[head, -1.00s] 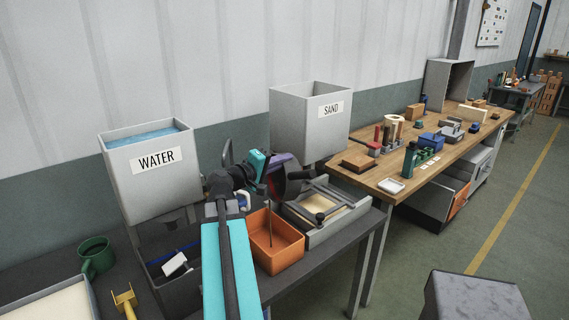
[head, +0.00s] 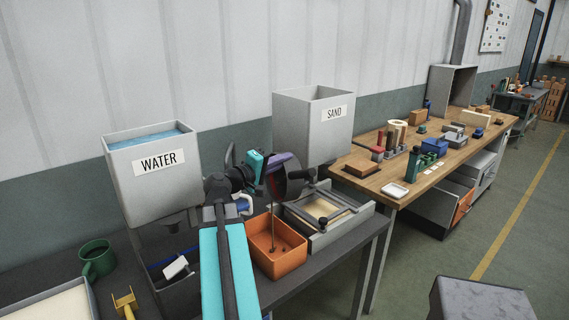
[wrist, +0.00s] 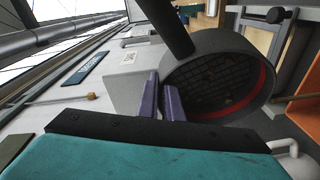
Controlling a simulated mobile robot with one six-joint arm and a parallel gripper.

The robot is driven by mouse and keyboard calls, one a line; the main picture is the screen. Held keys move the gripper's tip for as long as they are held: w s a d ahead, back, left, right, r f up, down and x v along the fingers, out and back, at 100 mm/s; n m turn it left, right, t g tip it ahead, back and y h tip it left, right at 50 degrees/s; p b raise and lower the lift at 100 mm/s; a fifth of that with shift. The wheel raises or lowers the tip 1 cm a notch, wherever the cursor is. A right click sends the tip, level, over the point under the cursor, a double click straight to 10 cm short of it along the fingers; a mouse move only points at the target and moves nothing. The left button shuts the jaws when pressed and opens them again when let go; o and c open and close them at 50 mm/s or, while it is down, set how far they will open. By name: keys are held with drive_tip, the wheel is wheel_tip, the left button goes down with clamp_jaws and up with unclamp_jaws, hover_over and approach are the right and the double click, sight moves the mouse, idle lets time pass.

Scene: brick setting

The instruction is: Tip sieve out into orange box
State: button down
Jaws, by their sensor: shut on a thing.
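The sieve (head: 286,183) is a dark round pan, tipped steeply on its side above the orange box (head: 293,262). In the wrist view the sieve (wrist: 205,85) shows its dark mesh and a red ring inside its rim. My gripper (head: 272,163) is shut on the sieve's edge; its purple fingers show in the wrist view (wrist: 165,98). A thin dark vertical line runs from below the sieve to a small dark spot on the box floor; I cannot tell if it is falling material or a rod. The rest of the visible box floor looks bare.
The WATER bin (head: 150,190) stands left of my arm, the SAND bin (head: 305,130) behind right. A grey tray with a framed pale bed (head: 335,228) sits just right of the orange box. A green mug (head: 97,258) is at far left. A wooden bench (head: 400,180) extends right.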

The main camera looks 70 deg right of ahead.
drive_tip(key=shift+w+a+r+g+h+b, duration=0.15)
drive_tip(key=shift+w+a+r+h+b, duration=0.15)
drive_tip(key=shift+r+b, duration=0.25)
drive_tip(key=shift+w+a+r+g+h+b, duration=0.2)
drive_tip(key=shift+w+a+r+b, duration=0.1)
drive_tip(key=shift+r+b, duration=0.25)
idle(0.3)
drive_tip(key=shift+w+a+r+n+h+b, duration=0.5)
drive_tip(key=shift+w+a+r+h+b, duration=0.15)
drive_tip(key=shift+b, duration=0.95)
drive_tip(key=shift+r, duration=0.15)
drive_tip(key=y+p, duration=0.1)
drive_tip(key=p, duration=0.2)
drive_tip(key=shift+r, duration=0.35)
wheel_tip(320, 180, up, 2)
drive_tip(key=m+t+y+p, duration=0.1)
drive_tip(key=y+p, duration=0.1)
drive_tip(key=p, duration=0.3)
drive_tip(key=t+y+p, duration=0.1)
drive_tip(key=y+p, duration=0.1)
drive_tip(key=p, duration=0.4)
drive_tip(key=shift+s+r+m+p, duration=0.1)
drive_tip(key=shift+m+p, duration=0.2)
drive_tip(key=shift+m, duration=0.1)
drive_tip(key=shift+t+y+p, duration=0.25)
drive_tip(key=shift+y+p, duration=0.2)
